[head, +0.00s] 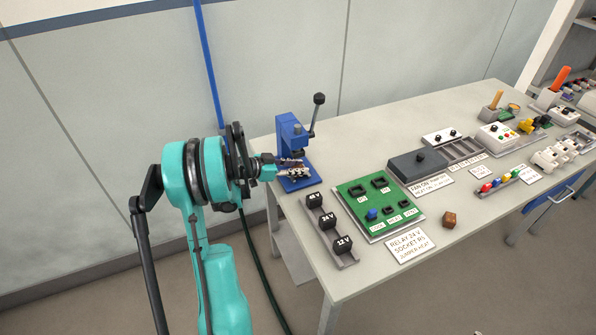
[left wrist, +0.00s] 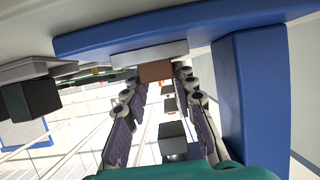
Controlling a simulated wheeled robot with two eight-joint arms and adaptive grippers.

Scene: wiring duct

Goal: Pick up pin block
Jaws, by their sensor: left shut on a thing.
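In the head view the fingers mostly hide the block.
The press's lever (head: 315,114) stands up at its right. A voltage block rack (head: 330,229), a green socket board (head: 381,205) and a dark grey box (head: 417,164) lie to the right. A loose brown piece (head: 449,219) sits near the front edge.

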